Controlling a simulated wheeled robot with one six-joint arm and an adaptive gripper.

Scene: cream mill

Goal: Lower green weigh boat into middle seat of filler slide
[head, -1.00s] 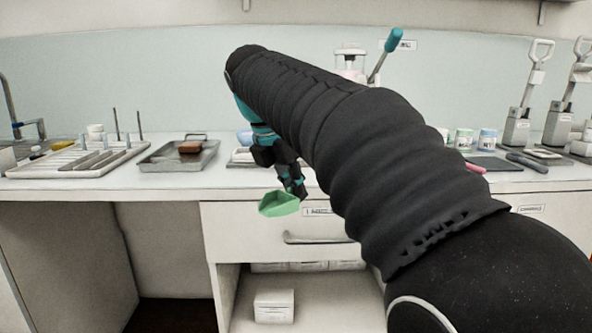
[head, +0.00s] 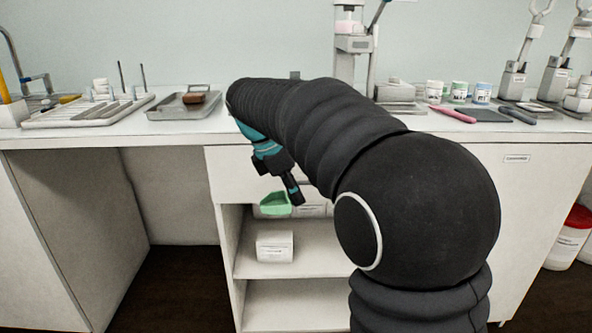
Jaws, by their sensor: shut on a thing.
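The green weigh boat (head: 275,204) is a small shallow tray in the head view, in front of the drawer cabinet and below the counter top. My gripper (head: 291,196) is shut on it, at the boat's right side, with the arm reaching down from the upper left of the black sleeve. The boat looks roughly level. A tall grey stand (head: 353,55) with a clear, pink-tinted vessel on top stands at the back of the counter. I cannot make out the filler slide or its middle seat; my arm covers that part of the counter.
The white counter edge (head: 170,136) runs behind the boat. A metal tray (head: 183,113) with a brown block and a drying rack (head: 87,112) stand at left. Jars (head: 459,92), a pink tool (head: 452,114) and lever presses (head: 513,81) stand at right. A white box (head: 275,246) sits on the shelf below.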

